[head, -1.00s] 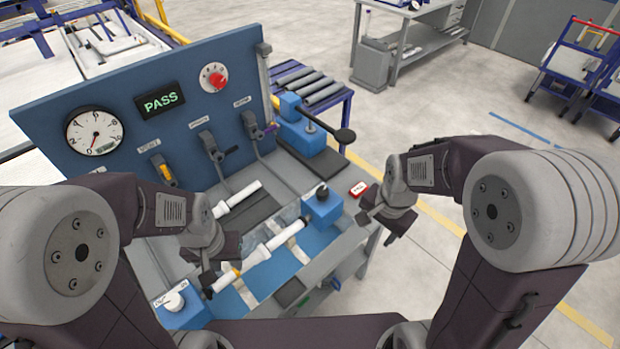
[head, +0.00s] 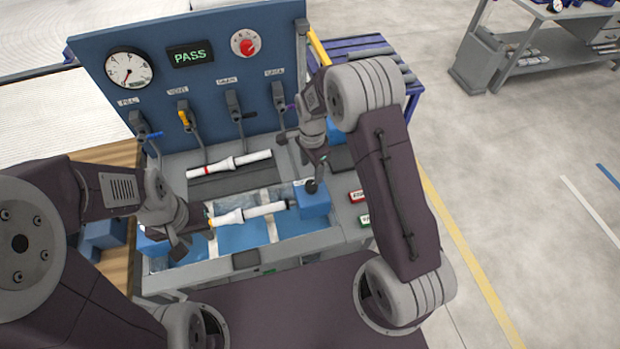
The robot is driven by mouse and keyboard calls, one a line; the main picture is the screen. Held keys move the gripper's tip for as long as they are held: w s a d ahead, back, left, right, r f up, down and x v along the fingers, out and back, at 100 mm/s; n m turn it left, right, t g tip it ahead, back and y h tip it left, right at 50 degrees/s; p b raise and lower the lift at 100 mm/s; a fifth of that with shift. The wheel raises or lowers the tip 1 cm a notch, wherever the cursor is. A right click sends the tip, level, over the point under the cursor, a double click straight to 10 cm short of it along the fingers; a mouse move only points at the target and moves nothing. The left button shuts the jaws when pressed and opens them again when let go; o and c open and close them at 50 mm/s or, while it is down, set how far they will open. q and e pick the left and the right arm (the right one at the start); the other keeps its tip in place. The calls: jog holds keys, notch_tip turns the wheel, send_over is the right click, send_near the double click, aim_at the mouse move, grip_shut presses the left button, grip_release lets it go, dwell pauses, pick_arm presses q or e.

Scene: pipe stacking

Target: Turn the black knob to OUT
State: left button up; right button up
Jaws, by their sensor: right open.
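The black knob (head: 311,187) stands on top of the blue block (head: 313,204) at the right end of the test bed. My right gripper (head: 317,168) is open, pointing down just above and behind the knob; its fingers partly overlap it, and I cannot tell whether they touch. Any OUT marking is too small to read or hidden. My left gripper (head: 188,238) is beside the left end of the lower white pipe (head: 250,213), near its yellow band; its jaw opening is unclear. The left blue block (head: 152,245) is mostly hidden behind my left arm.
A second white pipe (head: 230,163) with a red band lies on the dark rest behind. Red (head: 356,196) and green (head: 364,220) buttons sit right of the block.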

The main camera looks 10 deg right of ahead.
aim_at(311, 184)
jog(key=shift+a+r, duration=0.1)
jog(key=shift+a, duration=0.1)
jog(key=shift+f, duration=0.25)
jog(key=f, duration=0.2)
jog(key=f+p, duration=0.1)
jog(key=f, duration=0.2)
jog(key=f+p, duration=0.1)
jog(key=f, duration=0.1)
jog(key=shift+d+f, duration=0.25)
jog(key=shift+f, duration=0.55)
jog(key=c, duration=0.4)
grip_shut()
